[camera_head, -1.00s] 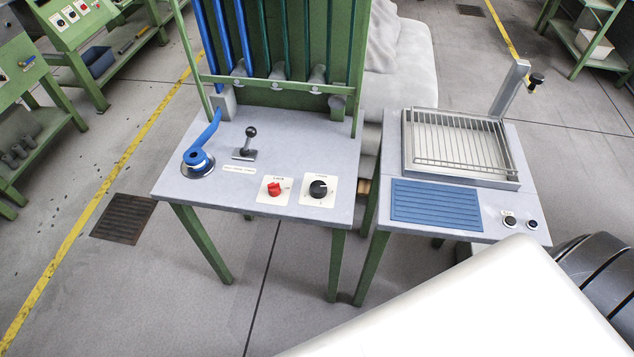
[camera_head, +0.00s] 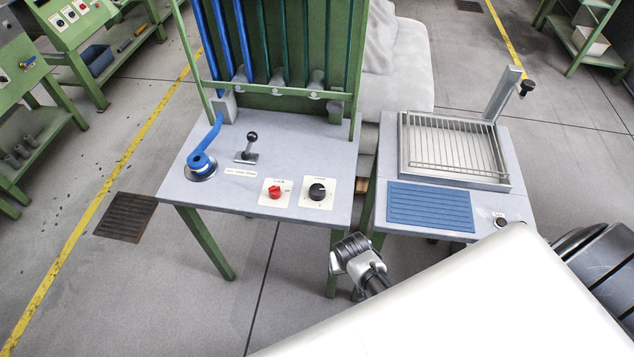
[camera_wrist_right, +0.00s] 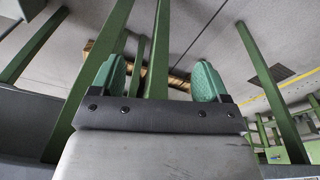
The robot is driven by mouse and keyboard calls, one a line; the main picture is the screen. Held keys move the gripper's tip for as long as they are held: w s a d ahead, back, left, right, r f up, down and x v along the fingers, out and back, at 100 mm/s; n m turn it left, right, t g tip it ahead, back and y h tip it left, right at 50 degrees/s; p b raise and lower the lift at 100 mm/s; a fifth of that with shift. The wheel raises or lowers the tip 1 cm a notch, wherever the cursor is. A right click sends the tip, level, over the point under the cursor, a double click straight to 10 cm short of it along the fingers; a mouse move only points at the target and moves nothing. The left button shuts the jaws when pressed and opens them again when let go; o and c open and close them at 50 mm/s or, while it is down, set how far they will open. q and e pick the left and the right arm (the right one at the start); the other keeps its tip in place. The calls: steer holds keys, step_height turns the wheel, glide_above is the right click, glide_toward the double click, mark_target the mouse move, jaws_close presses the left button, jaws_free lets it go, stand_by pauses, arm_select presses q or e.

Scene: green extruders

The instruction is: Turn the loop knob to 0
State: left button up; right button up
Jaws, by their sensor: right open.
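On the grey table (camera_head: 235,200), a black knob (camera_head: 317,191) sits on a white plate near the front right edge. A red knob (camera_head: 274,192) sits on another white plate to its left. Their labels are too small to read, so I cannot tell which is marked loop. My right wrist (camera_head: 358,262) shows in front of the table's right front leg, below the tabletop. In the right wrist view, my right gripper (camera_wrist_right: 160,82) is open, its two green fingertips apart with nothing held between them. Neither knob shows in that view. My left gripper is out of view.
A black-knobbed lever (camera_head: 249,146) and a blue hose fitting (camera_head: 200,164) stand behind and left of the knobs. A green rack (camera_head: 285,87) rises at the back. A second table with a wire grid tray (camera_head: 455,146) and blue mat (camera_head: 430,206) stands to the right.

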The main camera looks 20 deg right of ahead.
mark_target(318, 189)
steer(key=w+r+m, duration=0.1)
steer(key=r, duration=0.3)
steer(key=w+d+r+p, duration=0.1)
steer(key=w+r, duration=0.1)
steer(key=r, duration=0.2)
steer(key=w+r+m, duration=0.1)
steer(key=w+r, duration=0.1)
steer(key=r, duration=0.2)
steer(key=shift+d+m, duration=0.3)
steer(key=shift+d, duration=0.05)
steer(key=w+r+m, duration=0.1)
steer(key=w, duration=0.1)
steer(key=w+r+m, duration=0.2)
steer(key=w, duration=0.1)
steer(key=w+r+m, duration=0.1)
steer(key=w, duration=0.2)
steer(key=shift+d+r+g+p, duration=0.1)
steer(key=shift+r+g+p, duration=0.2)
steer(key=shift+g+p, duration=0.1)
steer(key=w+a+r+m+g+y, duration=0.1)
steer(key=w+a+r+m, duration=0.1)
steer(key=w+r+m, duration=0.3)
steer(key=shift+n, duration=0.5)
steer(key=f, duration=0.6)
steer(key=w+f, duration=0.1)
steer(key=f, duration=0.3)
steer(key=shift+w, duration=0.1)
steer(key=shift+r, duration=0.1)
steer(key=c, duration=0.9)
